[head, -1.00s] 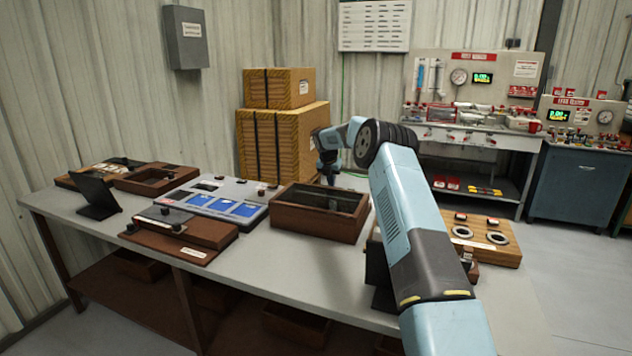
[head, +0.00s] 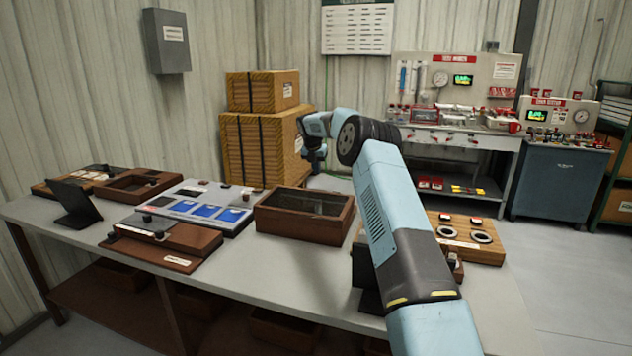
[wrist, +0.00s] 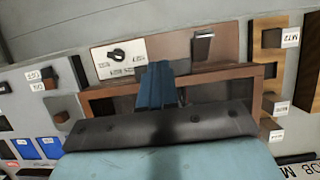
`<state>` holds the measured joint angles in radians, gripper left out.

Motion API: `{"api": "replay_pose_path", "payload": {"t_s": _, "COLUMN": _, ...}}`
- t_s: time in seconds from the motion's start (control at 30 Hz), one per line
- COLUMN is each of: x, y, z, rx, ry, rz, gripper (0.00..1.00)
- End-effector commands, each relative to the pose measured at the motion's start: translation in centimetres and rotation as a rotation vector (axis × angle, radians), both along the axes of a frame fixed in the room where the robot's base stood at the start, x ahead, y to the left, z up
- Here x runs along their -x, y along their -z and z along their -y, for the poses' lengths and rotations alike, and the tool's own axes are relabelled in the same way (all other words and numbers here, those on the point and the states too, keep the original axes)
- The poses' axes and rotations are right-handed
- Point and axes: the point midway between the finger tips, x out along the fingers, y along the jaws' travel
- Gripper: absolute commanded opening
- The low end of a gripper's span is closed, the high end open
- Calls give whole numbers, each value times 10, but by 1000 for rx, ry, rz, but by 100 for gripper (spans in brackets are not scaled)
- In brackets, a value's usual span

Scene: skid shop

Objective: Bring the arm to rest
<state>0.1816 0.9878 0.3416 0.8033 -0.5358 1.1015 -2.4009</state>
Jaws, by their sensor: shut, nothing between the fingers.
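My arm reaches out over the bench (head: 100,228) from the lower right of the head view, bent at the elbow. My gripper (head: 316,172) hangs at its far end, pointing down, above and behind the brown wooden tray (head: 303,228). In the head view it is small and its fingers are hard to make out. In the wrist view the blue fingers of my gripper (wrist: 158,76) are together and empty, in front of a brown wooden frame (wrist: 222,78). The gripper appears apart from the things below it.
A panel with blue patches (head: 195,208), a brown wooden fixture (head: 165,240) and a black stand (head: 75,203) are on the bench at left. A wooden board with rings (head: 465,238) is right of my arm. Stacked crates (head: 262,140) stand behind; open floor (head: 570,260) lies right.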

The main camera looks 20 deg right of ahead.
Motion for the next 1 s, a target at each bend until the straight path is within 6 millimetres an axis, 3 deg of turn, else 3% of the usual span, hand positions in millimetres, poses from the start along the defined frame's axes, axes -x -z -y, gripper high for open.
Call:
{"api": "replay_pose_path", "payload": {"t_s": 0.23, "x": -1, "y": -47, "z": -3, "rx": -2, "ry": 0, "rz": 5, "gripper": 0}}
{"api": "replay_pose_path", "payload": {"t_s": 0.57, "x": 2, "y": -76, "z": -5, "rx": -4, "ry": 9, "rz": 8, "gripper": 0}}
{"api": "replay_pose_path", "payload": {"t_s": 0.77, "x": 24, "y": -117, "z": -24, "rx": -38, "ry": 101, "rz": 47, "gripper": 0}}
{"api": "replay_pose_path", "payload": {"t_s": 1.0, "x": 74, "y": -175, "z": -51, "rx": -109, "ry": 289, "rz": 109, "gripper": 0}}
